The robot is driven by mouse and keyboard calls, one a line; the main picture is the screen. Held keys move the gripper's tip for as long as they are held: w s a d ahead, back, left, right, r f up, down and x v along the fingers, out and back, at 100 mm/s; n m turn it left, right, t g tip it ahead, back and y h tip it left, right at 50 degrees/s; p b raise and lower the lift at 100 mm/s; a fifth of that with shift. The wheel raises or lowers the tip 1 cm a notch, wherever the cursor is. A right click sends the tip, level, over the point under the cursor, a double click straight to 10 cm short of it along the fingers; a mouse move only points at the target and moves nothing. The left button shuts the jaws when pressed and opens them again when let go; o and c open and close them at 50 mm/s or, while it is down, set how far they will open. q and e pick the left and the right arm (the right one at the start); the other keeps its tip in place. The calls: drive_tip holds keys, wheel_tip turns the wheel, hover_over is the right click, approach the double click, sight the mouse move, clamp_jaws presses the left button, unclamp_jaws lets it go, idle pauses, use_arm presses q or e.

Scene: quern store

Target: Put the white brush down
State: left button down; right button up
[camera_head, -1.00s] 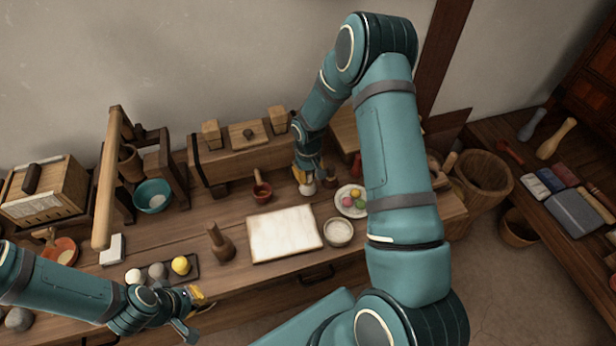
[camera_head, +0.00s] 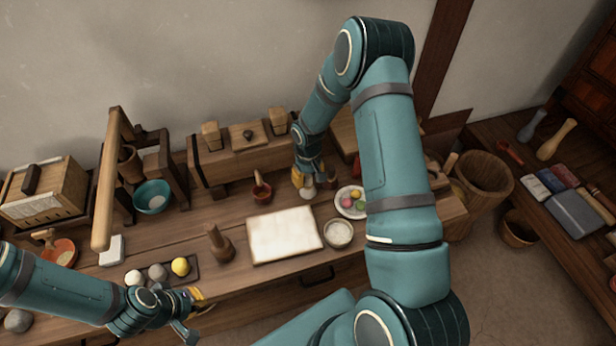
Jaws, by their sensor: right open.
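A small pale, white-tipped object that looks like the white brush (camera_head: 308,192) stands on the table, just left of the plate of coloured balls. My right gripper (camera_head: 303,179) is open at its upper end, very close to it; whether they touch cannot be told. The gripper partly hides the brush. My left gripper (camera_head: 194,307) is low at the table's front edge, near the dark tray with round balls. Its jaw opening is not clear, and nothing is visible in it.
A white board (camera_head: 285,235) lies mid-table, with a bowl of white powder (camera_head: 338,233) to its right. The plate (camera_head: 351,202) stands behind that bowl. Wooden boxes line the back.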

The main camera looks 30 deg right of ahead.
wheel_tip(320, 180, up, 11)
drive_tip(key=p, duration=0.1)
drive_tip(key=s+a+f+y, duration=0.1)
drive_tip(key=s+a+f, duration=0.1)
drive_tip(key=a, duration=0.3)
drive_tip(key=s+a+f+y, duration=0.1)
drive_tip(key=s+a+f, duration=0.2)
drive_tip(key=a, duration=0.2)
drive_tip(key=s+a+f+t+y, duration=0.1)
drive_tip(key=s+a+f, duration=0.1)
drive_tip(key=a, duration=0.3)
drive_tip(key=shift+s+a+f+m, duration=0.1)
drive_tip(key=shift+s+f+m, duration=0.2)
drive_tip(key=shift+s+f, duration=0.15)
drive_tip(key=shift+m+t+y, duration=0.4)
drive_tip(key=shift+m, duration=0.3)
drive_tip(key=s+a, duration=0.2)
drive_tip(key=s, duration=0.1)
drive_tip(key=s+a+f, duration=0.1)
drive_tip(key=s+a, duration=0.1)
drive_tip(key=s, duration=0.1)
drive_tip(key=s+a, duration=0.2)
drive_tip(key=s, duration=0.1)
drive_tip(key=shift+a+f, duration=0.35)
drive_tip(key=shift+a, duration=0.05)
